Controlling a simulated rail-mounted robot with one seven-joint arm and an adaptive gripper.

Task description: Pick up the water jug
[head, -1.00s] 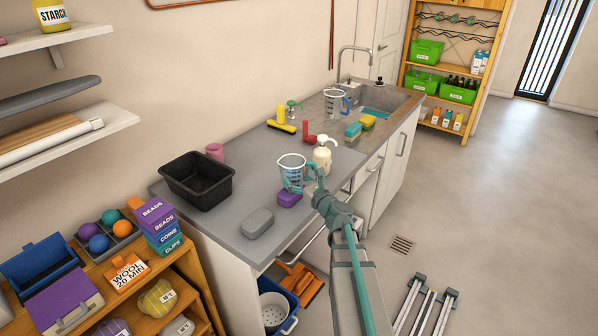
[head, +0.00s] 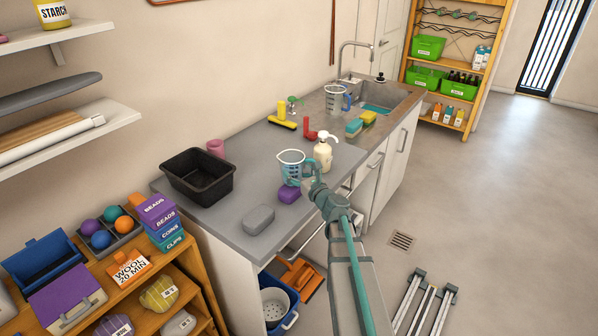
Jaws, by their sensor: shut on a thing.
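A clear measuring jug (head: 291,160) with a white rim and teal-blue markings is upright at the counter's middle, by the front edge. My gripper (head: 304,182) reaches in from the lower right and is shut on this jug at its right side. The fingertips are small and partly hidden against the jug. I cannot tell whether its base touches the counter. A second clear jug (head: 331,101) with a blue handle stands farther back by the sink, apart from my gripper.
A purple sponge (head: 289,194) lies just below the held jug. A cream pump bottle (head: 323,155) stands close to its right. A grey soap-shaped block (head: 259,219), a black bin (head: 198,181) and a pink cup (head: 216,147) are to the left. The grey counter (head: 247,183) between is clear.

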